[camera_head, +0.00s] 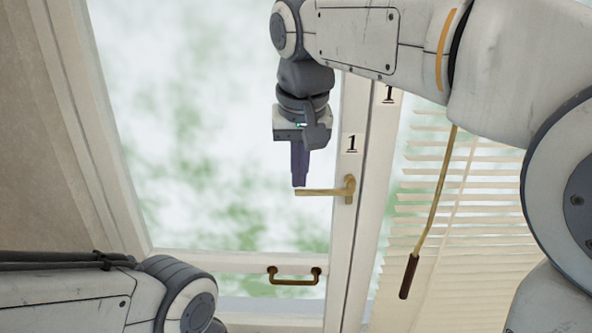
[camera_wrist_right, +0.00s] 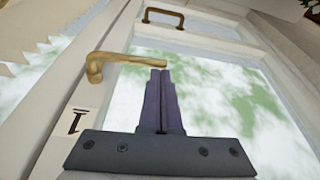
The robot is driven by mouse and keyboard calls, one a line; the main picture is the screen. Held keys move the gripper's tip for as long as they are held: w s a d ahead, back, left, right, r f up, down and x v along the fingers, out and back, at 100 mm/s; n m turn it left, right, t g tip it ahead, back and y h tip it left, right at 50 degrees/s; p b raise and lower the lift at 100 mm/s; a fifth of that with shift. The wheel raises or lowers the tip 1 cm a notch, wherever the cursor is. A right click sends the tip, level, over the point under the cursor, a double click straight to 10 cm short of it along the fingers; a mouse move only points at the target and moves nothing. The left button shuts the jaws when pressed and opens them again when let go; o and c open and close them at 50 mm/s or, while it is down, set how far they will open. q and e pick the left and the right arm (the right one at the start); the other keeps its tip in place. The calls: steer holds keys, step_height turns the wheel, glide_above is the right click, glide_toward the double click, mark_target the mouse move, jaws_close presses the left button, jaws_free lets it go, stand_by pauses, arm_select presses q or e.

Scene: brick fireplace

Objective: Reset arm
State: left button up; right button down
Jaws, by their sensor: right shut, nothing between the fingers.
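My right gripper (camera_head: 299,184) hangs from the right arm in front of the window, fingers pointing down. Its two dark fingers are together with nothing between them, as the right wrist view (camera_wrist_right: 161,72) also shows. The fingertips are right by the free end of the brass window handle (camera_head: 318,191), which also shows in the right wrist view (camera_wrist_right: 125,60); I cannot tell whether they touch. The handle lies level, pointing left from the frame. Part of my left arm shows at the lower left of the head view; its gripper is out of view.
A brown pull handle (camera_head: 293,281) sits on the lower window rail. Blinds (camera_head: 465,205) with a hanging wand (camera_head: 432,220) cover the right pane. The window frame (camera_head: 349,170) carries a label "1". Open space lies left of my right gripper.

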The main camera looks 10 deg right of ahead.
arm_select(q)
step_height(320, 180, up, 6)
steer(key=p, duration=0.5)
arm_select(e)
steer(key=v, duration=0.8)
arm_select(q)
step_height(320, 180, down, 9)
steer(key=b, duration=0.9)
steer(key=shift+s+a, duration=0.15)
steer(key=shift+s, duration=0.3)
arm_select(e)
steer(key=s+a+f+n+g, duration=0.1)
steer(key=s+f+n, duration=0.2)
steer(key=s+f, duration=0.4)
steer(key=s+a+f+n+g, duration=0.1)
steer(key=s+f, duration=0.5)
steer(key=f, duration=0.9)
steer(key=s+a+f+n+g+y, duration=0.1)
steer(key=s+a+f+n, duration=0.1)
steer(key=s+f+n, duration=0.2)
steer(key=s+f, duration=0.3)
steer(key=f, duration=0.4)
steer(key=shift+s+n, duration=0.3)
steer(key=shift+s, duration=0.05)
